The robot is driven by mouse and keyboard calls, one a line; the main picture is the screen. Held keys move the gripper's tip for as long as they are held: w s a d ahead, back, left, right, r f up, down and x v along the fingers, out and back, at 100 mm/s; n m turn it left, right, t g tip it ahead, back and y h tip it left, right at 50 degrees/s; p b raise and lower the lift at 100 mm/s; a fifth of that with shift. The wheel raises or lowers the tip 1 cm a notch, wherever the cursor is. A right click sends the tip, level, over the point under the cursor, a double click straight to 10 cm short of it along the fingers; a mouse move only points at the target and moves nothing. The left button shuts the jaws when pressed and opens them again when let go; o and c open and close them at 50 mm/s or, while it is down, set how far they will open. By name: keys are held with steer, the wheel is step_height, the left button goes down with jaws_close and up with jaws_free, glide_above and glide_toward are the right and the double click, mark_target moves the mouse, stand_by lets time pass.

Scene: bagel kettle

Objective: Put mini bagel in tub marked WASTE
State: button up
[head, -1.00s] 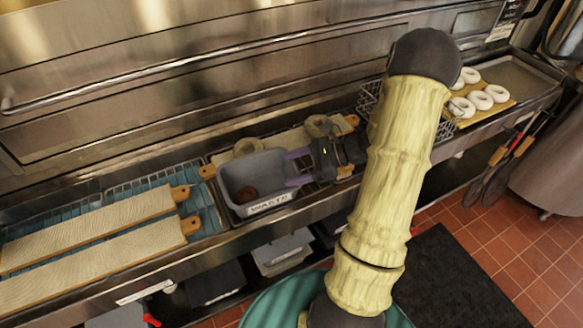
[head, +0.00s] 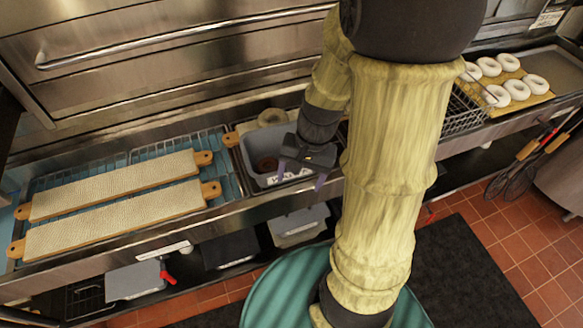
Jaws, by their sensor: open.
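The grey tub (head: 247,150) stands on the counter ledge left of my arm. Its white front label shows only in part now, behind my gripper; it read WASTE in the earlier frame. A small brown round thing (head: 267,164), which looks like the mini bagel, lies inside on the tub's floor. My gripper (head: 300,180) is open, with its purple fingers pointing down and apart at the tub's front right side. I see nothing between the fingers. My gripper's body hides the tub's right part.
Two long cloth-covered boards (head: 115,185) lie to the left. Several white bagels (head: 509,62) sit on a board at the right, beside a wire basket (head: 462,115). An oven front with a long handle rises behind.

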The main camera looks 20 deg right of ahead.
steer(key=r+n+t, duration=0.1)
steer(key=n, duration=0.1)
steer(key=a+r+n+t+h, duration=0.1)
steer(key=n, duration=0.1)
steer(key=a+r+n+t+h, duration=0.1)
steer(key=n, duration=0.1)
steer(key=shift+w+a+r+n, duration=0.1)
steer(key=shift+w+r+n, duration=0.05)
steer(key=shift+n, duration=0.15)
